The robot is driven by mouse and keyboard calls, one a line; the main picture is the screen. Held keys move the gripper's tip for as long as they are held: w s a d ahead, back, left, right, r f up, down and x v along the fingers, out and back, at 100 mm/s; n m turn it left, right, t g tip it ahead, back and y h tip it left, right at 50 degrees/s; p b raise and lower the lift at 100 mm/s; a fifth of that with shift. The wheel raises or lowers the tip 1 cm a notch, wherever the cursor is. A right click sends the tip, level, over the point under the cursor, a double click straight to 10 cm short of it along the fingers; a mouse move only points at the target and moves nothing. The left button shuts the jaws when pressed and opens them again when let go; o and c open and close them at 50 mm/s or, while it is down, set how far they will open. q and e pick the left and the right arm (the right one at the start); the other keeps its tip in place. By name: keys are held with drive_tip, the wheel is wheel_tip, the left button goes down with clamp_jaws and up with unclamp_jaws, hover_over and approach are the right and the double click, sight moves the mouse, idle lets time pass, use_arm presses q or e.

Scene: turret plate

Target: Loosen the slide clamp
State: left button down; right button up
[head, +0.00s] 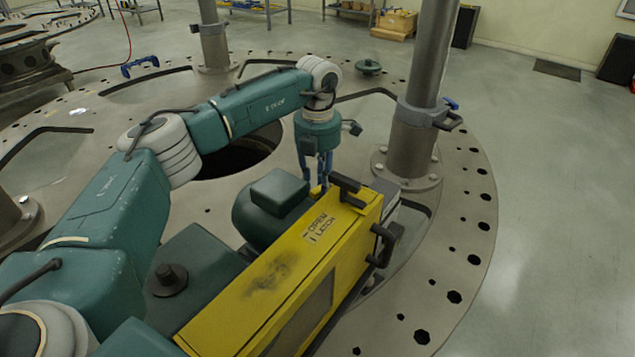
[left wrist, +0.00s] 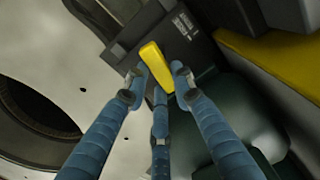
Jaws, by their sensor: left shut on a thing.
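A yellow lever (left wrist: 157,67), which appears to be the slide clamp's handle, stands on a dark block (left wrist: 180,38) in the left wrist view. My left gripper (left wrist: 158,82) has its blue fingers closed around the lower part of this lever. In the head view my left gripper (head: 323,178) points down behind the yellow housing (head: 270,275) of the machine. The lever is mostly hidden there by the fingers and housing. My right gripper is not in view.
The yellow housing has black handles (head: 381,245) and stands close beside my left gripper. A thick steel column (head: 415,130) with a collar rises just to the right. The perforated round plate (head: 465,230) has a large dark opening left of the gripper.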

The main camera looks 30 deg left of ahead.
use_arm(q)
drive_tip(key=shift+r+n, duration=0.1)
drive_tip(key=shift+n, duration=1)
drive_tip(key=c, duration=1.4)
unclamp_jaws()
drive_tip(key=shift+d, duration=0.1)
drive_tip(key=shift+c, duration=0.2)
wheel_tip(320, 180, up, 12)
